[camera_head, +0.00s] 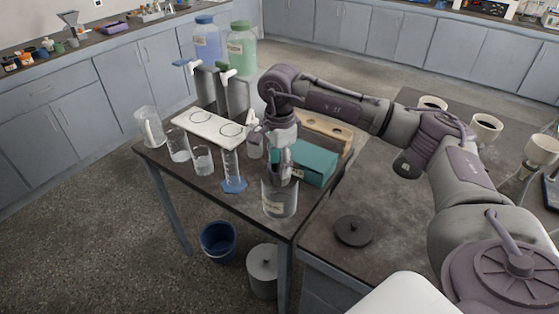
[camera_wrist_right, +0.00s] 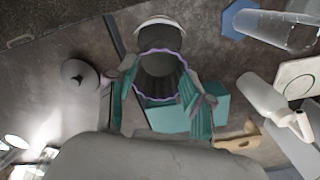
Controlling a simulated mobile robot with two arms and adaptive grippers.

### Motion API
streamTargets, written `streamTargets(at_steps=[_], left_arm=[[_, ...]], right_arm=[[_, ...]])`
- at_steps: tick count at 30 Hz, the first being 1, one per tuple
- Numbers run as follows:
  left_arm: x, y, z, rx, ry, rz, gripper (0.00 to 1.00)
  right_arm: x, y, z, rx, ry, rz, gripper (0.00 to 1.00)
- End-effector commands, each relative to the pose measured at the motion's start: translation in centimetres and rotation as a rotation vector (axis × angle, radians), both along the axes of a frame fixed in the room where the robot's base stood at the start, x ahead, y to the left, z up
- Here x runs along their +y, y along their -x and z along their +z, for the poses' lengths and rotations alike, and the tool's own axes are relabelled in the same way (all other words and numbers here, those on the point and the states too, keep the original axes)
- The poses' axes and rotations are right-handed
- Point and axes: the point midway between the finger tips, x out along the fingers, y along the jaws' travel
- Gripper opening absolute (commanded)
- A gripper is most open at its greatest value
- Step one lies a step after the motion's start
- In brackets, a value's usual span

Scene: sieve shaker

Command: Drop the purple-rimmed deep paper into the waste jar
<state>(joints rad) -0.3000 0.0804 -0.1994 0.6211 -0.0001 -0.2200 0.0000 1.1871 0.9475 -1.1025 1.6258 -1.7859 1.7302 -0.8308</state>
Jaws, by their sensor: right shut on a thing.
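My right gripper (camera_head: 281,176) points down at the mouth of the clear waste jar (camera_head: 280,203), which has a pale label and stands near the table's front corner. In the wrist view the gripper (camera_wrist_right: 158,82) is shut on the purple-rimmed deep paper (camera_wrist_right: 160,72), a dark fluted cup with a wavy purple rim, held between its two fingers. The pale jar rim (camera_wrist_right: 160,20) shows just past the paper. I cannot tell how far the paper is inside the jar. In the head view the paper is mostly hidden by the gripper. My left gripper is not in view.
A teal box (camera_head: 312,163) stands right behind the jar. A blue-footed cylinder (camera_head: 232,172) and beakers (camera_head: 203,160) stand to its left. A dark knobbed lid (camera_head: 353,231) lies on the right counter. A blue bucket (camera_head: 218,241) is on the floor.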

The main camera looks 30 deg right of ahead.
Motion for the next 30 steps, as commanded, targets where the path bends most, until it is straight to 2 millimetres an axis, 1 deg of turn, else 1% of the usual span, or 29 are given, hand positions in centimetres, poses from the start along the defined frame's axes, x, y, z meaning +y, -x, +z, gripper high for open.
streamTargets(at_steps=[1, 3, 17, 30], left_arm=[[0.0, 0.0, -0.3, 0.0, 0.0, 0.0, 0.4], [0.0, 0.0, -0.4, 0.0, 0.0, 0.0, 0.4], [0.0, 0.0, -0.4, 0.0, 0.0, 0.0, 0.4], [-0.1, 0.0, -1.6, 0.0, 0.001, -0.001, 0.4]], right_arm=[[0.0, 0.0, -0.4, 0.0, 0.0, 0.0, 0.4], [0.0, 0.0, -0.5, 0.0, 0.0, 0.0, 0.4], [0.0, 0.0, -0.5, 0.0, 0.0, 0.0, 0.4], [0.0, 0.0, -2.0, 0.0, 0.0, 0.0, 0.4]])
